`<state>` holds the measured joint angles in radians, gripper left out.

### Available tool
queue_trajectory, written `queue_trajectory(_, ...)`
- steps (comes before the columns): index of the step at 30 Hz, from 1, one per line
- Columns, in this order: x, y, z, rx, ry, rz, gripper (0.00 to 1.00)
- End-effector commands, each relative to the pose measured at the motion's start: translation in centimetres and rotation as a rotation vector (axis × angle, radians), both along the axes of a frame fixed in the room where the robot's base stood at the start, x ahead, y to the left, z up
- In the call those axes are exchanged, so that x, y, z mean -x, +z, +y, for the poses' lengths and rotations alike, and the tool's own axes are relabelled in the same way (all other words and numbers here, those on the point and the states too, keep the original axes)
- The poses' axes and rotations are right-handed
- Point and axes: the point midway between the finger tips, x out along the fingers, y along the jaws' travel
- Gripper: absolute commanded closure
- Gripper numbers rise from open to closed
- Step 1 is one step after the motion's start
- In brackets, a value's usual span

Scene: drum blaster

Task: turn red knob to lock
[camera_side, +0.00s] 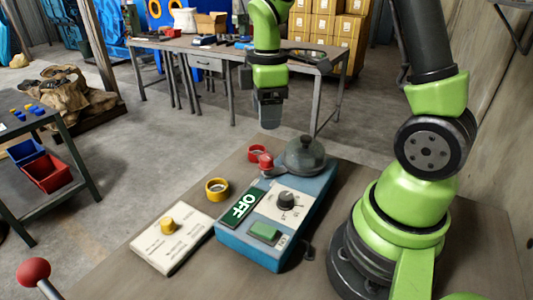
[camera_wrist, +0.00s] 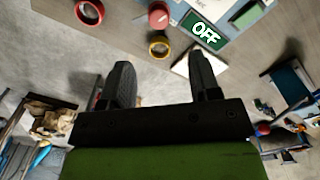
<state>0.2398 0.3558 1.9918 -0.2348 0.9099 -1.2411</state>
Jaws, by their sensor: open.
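The red knob (camera_side: 266,161) is at the far left corner of the blue control box (camera_side: 250,250), beside a grey dome. In the wrist view the red knob (camera_wrist: 158,16) shows near the top, beyond my fingertips. The box carries a green OFF sign (camera_side: 240,207), a black dial (camera_side: 286,199) and a green button (camera_side: 264,231). The OFF sign also shows in the wrist view (camera_wrist: 203,31). My gripper (camera_side: 270,115) hangs above the far end of the box, apart from the knob. In the wrist view its two fingers (camera_wrist: 162,72) are spread with nothing between them.
A red ring (camera_side: 256,152) lies next to the knob. A yellow ring (camera_side: 217,188) and a white panel with a yellow knob (camera_side: 168,226) are left of the box. The grey dome (camera_side: 306,153) stands close right of the knob. The air around my gripper is clear.

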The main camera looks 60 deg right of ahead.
Motion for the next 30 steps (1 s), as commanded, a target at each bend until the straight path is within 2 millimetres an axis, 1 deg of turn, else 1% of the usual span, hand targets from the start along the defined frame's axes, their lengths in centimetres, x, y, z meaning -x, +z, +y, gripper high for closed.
queue_trajectory(5,-0.1,-1.6,-0.3,0.001,0.032,0.019,0.43)
queue_trajectory(8,0.0,-3.1,-0.2,-0.001,0.03,0.022,0.43)
queue_trajectory(15,0.0,-7.6,-0.2,0.0,0.029,0.021,0.43)
queue_trajectory(18,-0.1,-9.0,-0.2,0.001,0.028,0.018,0.43)
queue_trajectory(21,-0.1,-9.9,-0.2,0.001,0.028,0.016,0.43)
queue_trajectory(24,-0.1,-10.3,-0.2,0.002,0.027,0.013,0.43)
queue_trajectory(30,-0.1,-10.4,-0.2,0.001,0.027,0.013,0.43)
